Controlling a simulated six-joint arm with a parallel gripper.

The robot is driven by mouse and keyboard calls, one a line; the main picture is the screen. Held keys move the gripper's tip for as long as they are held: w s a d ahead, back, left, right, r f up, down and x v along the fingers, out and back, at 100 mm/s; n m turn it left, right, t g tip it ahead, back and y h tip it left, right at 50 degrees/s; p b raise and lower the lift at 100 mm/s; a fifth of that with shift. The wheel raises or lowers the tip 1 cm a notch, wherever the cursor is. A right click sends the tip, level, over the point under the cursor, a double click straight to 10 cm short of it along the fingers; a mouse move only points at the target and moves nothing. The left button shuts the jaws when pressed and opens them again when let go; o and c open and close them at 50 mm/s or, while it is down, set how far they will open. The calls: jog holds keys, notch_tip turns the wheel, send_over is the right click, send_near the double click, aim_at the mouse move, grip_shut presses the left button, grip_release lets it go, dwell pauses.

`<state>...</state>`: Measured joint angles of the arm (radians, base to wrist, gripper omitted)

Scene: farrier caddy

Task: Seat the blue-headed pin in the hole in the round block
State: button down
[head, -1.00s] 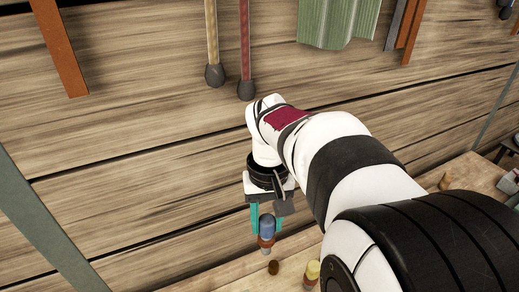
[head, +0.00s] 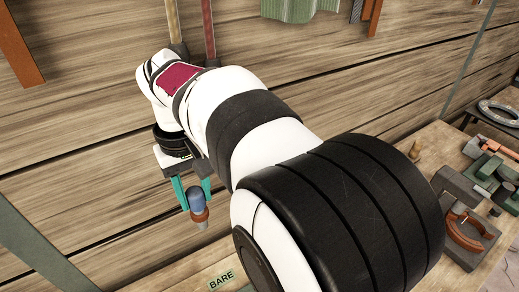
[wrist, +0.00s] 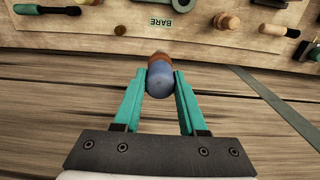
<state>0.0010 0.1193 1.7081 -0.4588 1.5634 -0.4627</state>
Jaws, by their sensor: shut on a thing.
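The blue-headed pin (head: 197,203) hangs from my gripper (head: 194,193), its blue head up and a red-brown collar and pale tip below. My gripper's teal fingers are shut on the blue head, in front of the plank wall. In the wrist view, the blue head (wrist: 160,80) sits between the fingers of my gripper (wrist: 160,82), with the collar (wrist: 160,59) beyond it. The pin is clear of the bench. I cannot pick out the round block with its hole for certain in either view.
The bench (wrist: 100,33) holds a BARE label (wrist: 160,22), a small dark disc (wrist: 120,30), a tan knob (wrist: 226,22) and several handled tools. At the right of the head view stand a clamp-like fixture with an orange ring (head: 466,232) and a horseshoe (head: 500,112).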

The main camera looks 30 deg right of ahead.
dwell(0.4)
jog(key=s+d+f+m, duration=0.2)
jog(key=d+f+m, duration=0.1)
jog(key=d, duration=1.2)
jog(key=s+d+f+m, duration=0.3)
jog(key=s+d, duration=0.8)
jog(key=d, duration=0.4)
jog(key=shift+s+f, duration=0.25)
jog(key=shift+f, duration=0.45)
jog(key=shift+f, duration=2.5)
jog(key=shift+f, duration=1.7)
jog(key=shift+f, duration=2.1)
